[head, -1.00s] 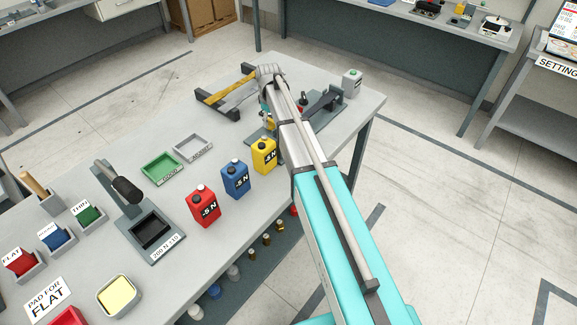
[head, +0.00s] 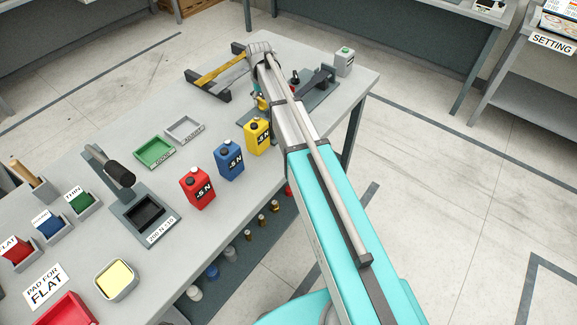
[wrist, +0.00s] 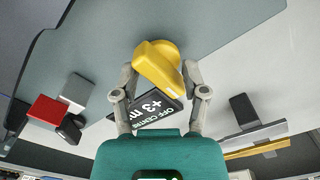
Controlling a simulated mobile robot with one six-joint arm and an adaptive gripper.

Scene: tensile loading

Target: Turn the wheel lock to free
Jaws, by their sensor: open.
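In the wrist view my gripper (wrist: 159,68) is open, with one finger on each side of a rounded yellow part (wrist: 157,62). Whether the fingers touch it is not clear. A dark plate reading "OFF CENTRE" and "+3" (wrist: 158,112) lies beside the yellow part, partly covered by my finger. No part is labelled as the wheel lock, and I cannot tell its setting.
A box with a green button (head: 344,62) stands at the far corner. A red block (wrist: 46,110) shows in the wrist view.

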